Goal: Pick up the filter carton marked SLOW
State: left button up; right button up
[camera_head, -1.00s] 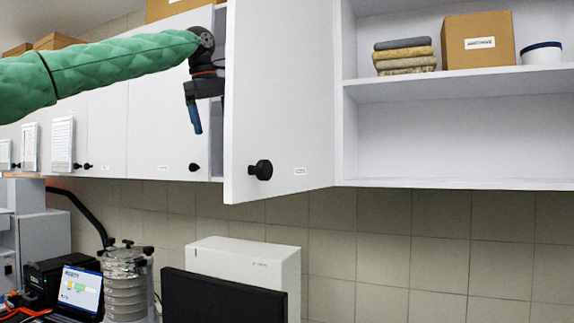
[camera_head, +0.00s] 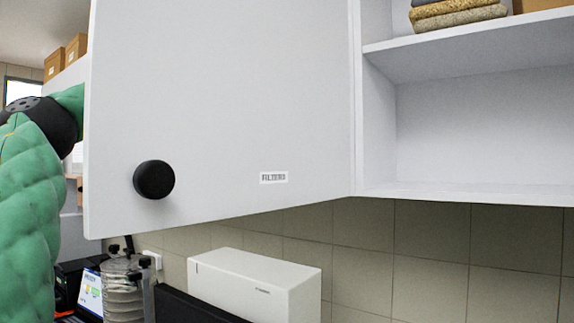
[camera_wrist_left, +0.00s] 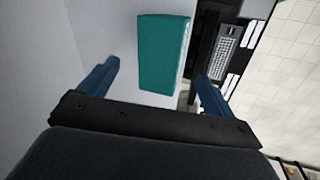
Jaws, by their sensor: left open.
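A teal box-shaped carton (camera_wrist_left: 163,50) shows in the left wrist view, between and beyond the two blue fingers of my left gripper (camera_wrist_left: 158,72). The fingers stand apart with the carton's near end roughly between their tips; I cannot tell whether they touch it. No marking is readable on the carton. In the head view, the open cabinet door labelled FILTERS (camera_head: 273,178) hides my left gripper and the carton. My right gripper is in neither view.
The door's black knob (camera_head: 154,180) faces me. To its right is an open shelf (camera_head: 480,40) with folded cloths (camera_head: 455,15). Below stand a white box-shaped unit (camera_head: 255,285) and a sieve stack (camera_head: 122,290). A keyboard (camera_wrist_left: 222,55) shows far below in the wrist view.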

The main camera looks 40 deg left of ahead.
pick_arm(q)
jog(key=shift+w+f+p, duration=0.1)
jog(key=shift+f+p, duration=0.25)
jog(key=shift+f, duration=0.2)
jog(key=shift+w+f+p, duration=0.1)
jog(key=shift+f+p, duration=0.2)
jog(key=shift+p, duration=0.1)
jog(key=p+x, duration=0.2)
jog(key=x, duration=0.1)
jog(key=shift+f, duration=0.7)
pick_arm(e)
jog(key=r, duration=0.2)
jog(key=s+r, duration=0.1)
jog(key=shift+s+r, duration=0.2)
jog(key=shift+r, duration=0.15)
pick_arm(q)
jog(key=shift+c, duration=0.2)
jog(key=shift+d, duration=0.1)
jog(key=c, duration=1.4)
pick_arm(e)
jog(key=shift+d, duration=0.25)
